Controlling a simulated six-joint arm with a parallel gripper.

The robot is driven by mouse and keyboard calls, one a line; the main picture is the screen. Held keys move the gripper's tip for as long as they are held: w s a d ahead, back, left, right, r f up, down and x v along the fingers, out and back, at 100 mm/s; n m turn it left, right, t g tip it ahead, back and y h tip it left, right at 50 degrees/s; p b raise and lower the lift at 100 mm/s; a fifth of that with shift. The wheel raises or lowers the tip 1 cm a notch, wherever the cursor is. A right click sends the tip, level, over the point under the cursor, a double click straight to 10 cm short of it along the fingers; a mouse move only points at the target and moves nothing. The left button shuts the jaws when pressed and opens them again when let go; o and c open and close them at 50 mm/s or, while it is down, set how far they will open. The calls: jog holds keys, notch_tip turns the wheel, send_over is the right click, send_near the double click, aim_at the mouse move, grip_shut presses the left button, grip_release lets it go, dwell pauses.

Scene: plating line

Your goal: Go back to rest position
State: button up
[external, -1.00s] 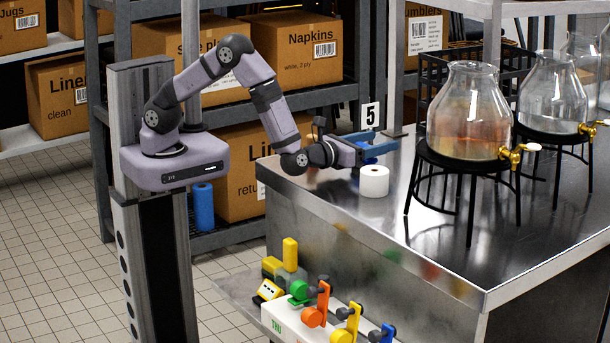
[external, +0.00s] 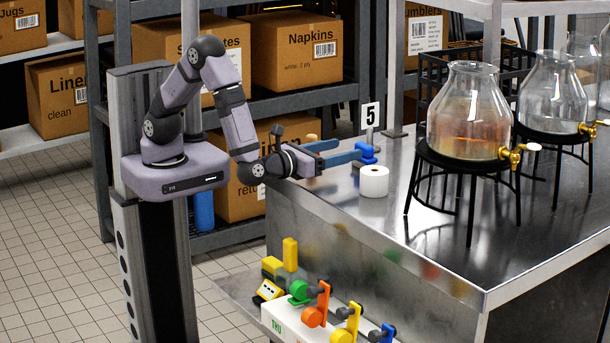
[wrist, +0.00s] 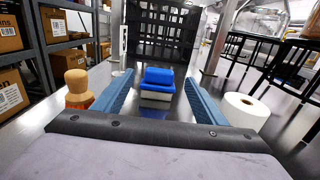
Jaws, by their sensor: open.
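My gripper (external: 346,151) is open, with two blue fingers, low over the near-left end of the steel table. In the wrist view my gripper (wrist: 160,88) has its fingers spread wide with nothing held. A blue block-like thing (external: 367,153) stands on the table just past the fingertips. In the wrist view the blue thing (wrist: 158,77) has a pale lower part and lies ahead, between the lines of the fingers. It looks apart from both fingers. My arm is bent, its elbow high and its wrist low beside the table edge.
A white roll (external: 374,182) stands close to my gripper on the right. In the wrist view a cork-topped orange thing (wrist: 78,88) is close on the left. A number 5 sign (external: 370,115) and glass dispensers (external: 468,112) stand farther back. Shelves with boxes (external: 297,48) are behind my arm.

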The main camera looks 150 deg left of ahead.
jog(key=shift+r, duration=0.1)
dwell(0.3)
jog(key=shift+s+d+r+p, duration=0.15)
jog(key=shift+r+p, duration=0.1)
jog(key=shift+p, duration=0.15)
jog(key=s+d+r+n+h+p, duration=0.1)
jog(key=s+p, duration=0.1)
jog(key=s+d+r+n+g+h+p, duration=0.1)
jog(key=s+d+n+p, duration=0.1)
jog(key=s+d+r+n+g+h+p, duration=0.1)
jog(key=s+d+n, duration=0.1)
jog(key=shift+s+d+h+p, duration=0.2)
jog(key=shift+h+p, duration=0.1)
jog(key=shift+p, duration=0.1)
jog(key=s+d+f+n+g+h+p, duration=0.1)
jog(key=s+d+f+n+g+h, duration=0.1)
jog(key=s+d+f+n+h, duration=0.45)
jog(key=d+n+t+h+p, duration=0.1)
jog(key=d+n+t+h, duration=0.3)
jog(key=d, duration=1.6)
jog(key=n+h, duration=0.2)
jog(key=h, duration=0.2)
jog(key=shift+w, duration=0.35)
